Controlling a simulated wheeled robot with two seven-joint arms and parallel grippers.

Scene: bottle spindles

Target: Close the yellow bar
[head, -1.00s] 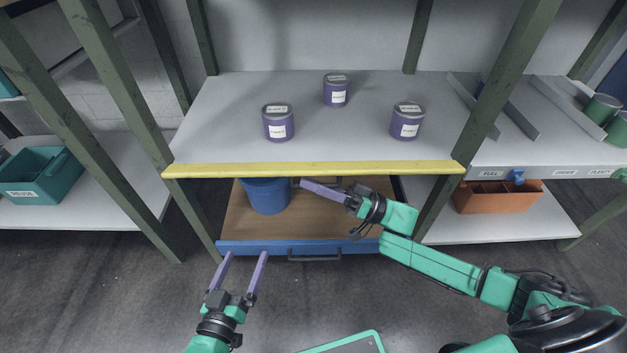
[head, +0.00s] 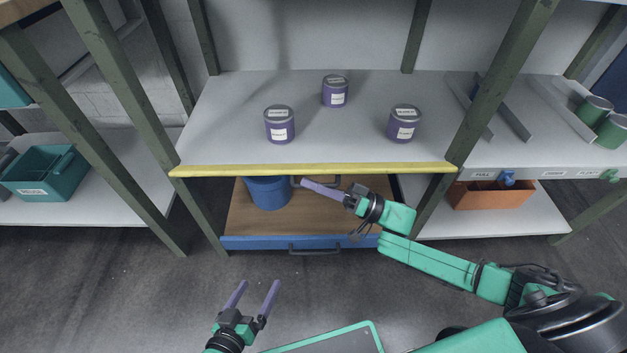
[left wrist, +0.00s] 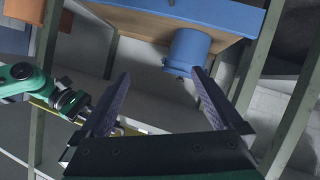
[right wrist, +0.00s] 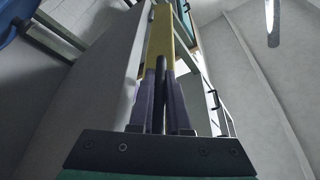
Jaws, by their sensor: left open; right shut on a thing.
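The yellow bar (head: 315,169) runs along the front edge of the shelf that bears purple cans; it also shows in the right wrist view (right wrist: 160,40). My right gripper (head: 304,182) is just below the bar, its fingers pointing left. In the right wrist view its fingers (right wrist: 161,78) are closed around a dark rod (right wrist: 160,95), which looks like the bar's handle. Where the rod joins the bar is not clear. My left gripper (head: 261,283) is open and empty, low in front of the shelf, also in the left wrist view (left wrist: 160,75).
Below is an open blue drawer (head: 270,242) with a blue bucket (head: 268,194) inside. Purple cans (head: 279,126) stand on the shelf above. Green posts (head: 497,90) flank the shelf. An orange bin (head: 492,196) is at right, a teal bin (head: 47,174) at left.

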